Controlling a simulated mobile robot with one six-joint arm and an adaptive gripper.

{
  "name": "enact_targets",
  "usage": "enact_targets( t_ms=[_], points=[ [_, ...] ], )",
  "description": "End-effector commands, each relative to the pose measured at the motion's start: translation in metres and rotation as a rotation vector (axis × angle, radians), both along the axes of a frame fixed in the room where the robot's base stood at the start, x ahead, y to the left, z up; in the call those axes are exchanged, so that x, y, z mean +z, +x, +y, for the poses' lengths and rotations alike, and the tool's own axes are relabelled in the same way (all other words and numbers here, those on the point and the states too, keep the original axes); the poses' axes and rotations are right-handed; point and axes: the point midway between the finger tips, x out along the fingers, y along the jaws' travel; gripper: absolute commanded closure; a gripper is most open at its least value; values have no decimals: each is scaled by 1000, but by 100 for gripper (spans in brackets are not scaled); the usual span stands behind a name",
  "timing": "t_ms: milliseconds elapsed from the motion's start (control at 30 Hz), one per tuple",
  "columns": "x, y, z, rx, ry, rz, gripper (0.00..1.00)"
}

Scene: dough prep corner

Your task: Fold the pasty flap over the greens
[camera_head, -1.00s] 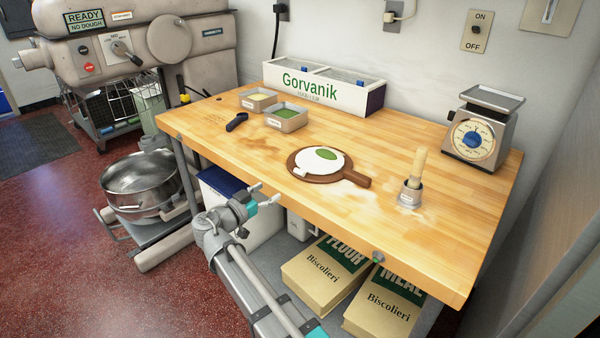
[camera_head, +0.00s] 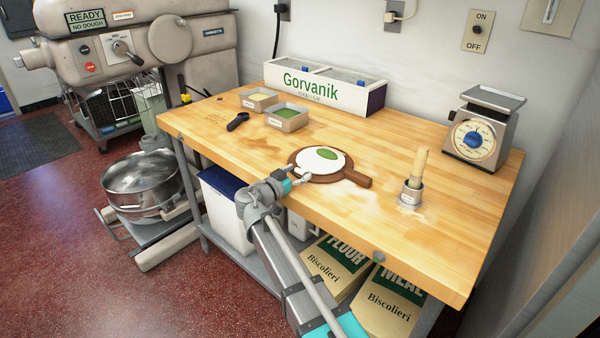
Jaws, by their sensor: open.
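The white round pasty dough (camera_head: 312,161) lies flat on a round brown wooden board (camera_head: 358,180) near the table's front edge. The greens (camera_head: 327,154) form a green oval on the right part of the dough. The white tab seen earlier at the dough's front left is now hidden behind my gripper or too small to tell. My gripper (camera_head: 302,178) is open at the board's front left edge, by the near side of the dough. I cannot tell whether it touches the dough.
A small pot with a brush (camera_head: 411,190) stands right of the board, and a scale (camera_head: 477,132) at the back right. A tub of green filling (camera_head: 287,121), a pale-filled tub (camera_head: 258,103) and a dark tool (camera_head: 237,121) lie behind left. The white Gorvanik bin (camera_head: 318,91) stands against the wall.

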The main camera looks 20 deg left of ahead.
Motion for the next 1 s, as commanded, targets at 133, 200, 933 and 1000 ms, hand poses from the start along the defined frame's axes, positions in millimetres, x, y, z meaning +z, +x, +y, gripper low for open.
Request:
enact_targets(
  t_ms=[133, 200, 933, 1000],
  points=[
    [0, 3, -2, 0, 0, 0, 17],
    [0, 4, -2, 0, 0, 0, 17],
    [0, 4, -3, -2, 0, 0, 100],
    [0, 4, -3, -2, 0, 1, 100]
  ],
)
